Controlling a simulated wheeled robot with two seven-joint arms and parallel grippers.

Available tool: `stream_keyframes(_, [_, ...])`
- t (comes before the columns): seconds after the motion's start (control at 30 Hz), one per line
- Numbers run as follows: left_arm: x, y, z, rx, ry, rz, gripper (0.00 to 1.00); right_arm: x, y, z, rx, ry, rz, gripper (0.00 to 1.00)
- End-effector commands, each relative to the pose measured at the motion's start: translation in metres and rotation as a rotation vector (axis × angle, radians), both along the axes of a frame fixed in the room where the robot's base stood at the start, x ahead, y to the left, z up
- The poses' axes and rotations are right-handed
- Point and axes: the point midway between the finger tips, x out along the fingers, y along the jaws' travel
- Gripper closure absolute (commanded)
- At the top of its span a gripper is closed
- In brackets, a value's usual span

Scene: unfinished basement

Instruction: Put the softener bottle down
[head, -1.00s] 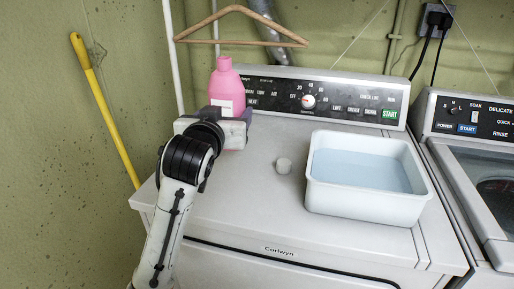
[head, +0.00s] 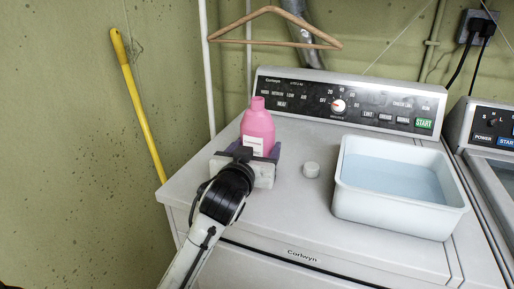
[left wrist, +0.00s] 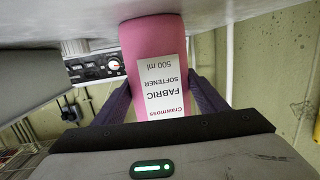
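The pink softener bottle (head: 258,126) is upright over the left rear part of the white dryer top (head: 285,205). My left gripper (head: 250,160) has its purple fingers on either side of the bottle, shut on its body. In the left wrist view, which is upside down, the bottle (left wrist: 152,38) shows its white fabric softener label between the fingers. Its base is at or very close to the dryer top (left wrist: 225,10); I cannot tell whether it touches. My right gripper is not in view.
A small white cap (head: 312,170) lies right of the bottle. A white basin (head: 400,215) of bluish water stands further right. The control panel (head: 345,105) rises behind. A wooden hanger (head: 275,42) hangs above. The dryer top's front left is clear.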

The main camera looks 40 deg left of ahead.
Motion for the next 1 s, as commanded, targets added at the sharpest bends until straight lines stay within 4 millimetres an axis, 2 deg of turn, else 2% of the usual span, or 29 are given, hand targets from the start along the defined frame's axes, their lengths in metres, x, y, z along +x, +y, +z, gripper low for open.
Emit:
stream_keyframes(0.03, [0.000, 0.000, -0.001, 0.000, 0.001, 0.001, 0.28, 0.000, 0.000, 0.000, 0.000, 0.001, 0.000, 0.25])
stream_keyframes(0.1, [0.000, 0.000, -0.001, 0.000, 0.001, 0.001, 0.16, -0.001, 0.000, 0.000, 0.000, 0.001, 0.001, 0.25])
stream_keyframes(0.47, [-0.001, 0.000, 0.002, 0.000, 0.001, 0.000, 0.15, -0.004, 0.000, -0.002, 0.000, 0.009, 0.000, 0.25])
stream_keyframes(0.63, [-0.023, -0.009, 0.004, -0.002, 0.000, -0.001, 0.15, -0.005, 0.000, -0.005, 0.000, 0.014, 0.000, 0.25])
stream_keyframes(0.93, [-0.085, -0.032, 0.014, -0.004, 0.003, 0.000, 0.15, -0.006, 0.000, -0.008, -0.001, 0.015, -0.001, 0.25])
stream_keyframes(1.0, [-0.093, -0.036, 0.018, -0.003, 0.006, 0.000, 0.15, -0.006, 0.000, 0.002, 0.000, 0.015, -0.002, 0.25])
